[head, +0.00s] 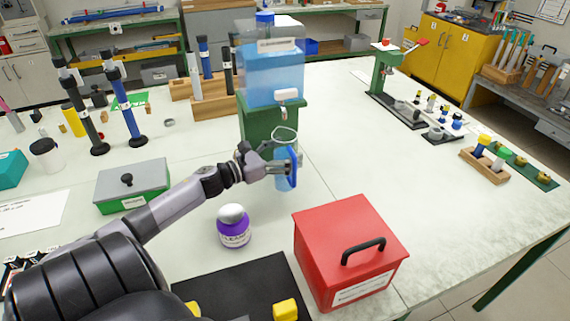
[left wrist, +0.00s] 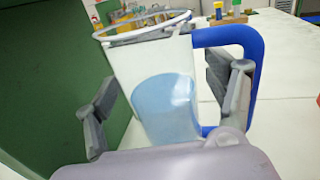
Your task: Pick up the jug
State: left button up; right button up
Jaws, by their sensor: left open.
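The jug (head: 281,182) is clear, with blue contents low inside, a round rim and a blue handle. It stands upright in front of the green stand of the water dispenser. My left gripper (head: 278,168) is open at the jug. In the left wrist view the jug (left wrist: 165,95) lies between the open fingers of the left gripper (left wrist: 172,92). One finger is left of the body with a gap. The other overlaps the handle's opening on the right; I cannot tell whether it touches. My right gripper is not in view.
The blue water dispenser (head: 272,78) on its green stand (head: 258,128) is close behind the jug. A purple-labelled jar (head: 234,228) and a red box (head: 345,240) stand nearer. A green-and-grey box (head: 133,187) is to the left.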

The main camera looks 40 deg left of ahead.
pick_arm(q)
jog(key=shift+c, duration=0.3)
jog(key=shift+r, duration=0.1)
jog(key=c, duration=1.6)
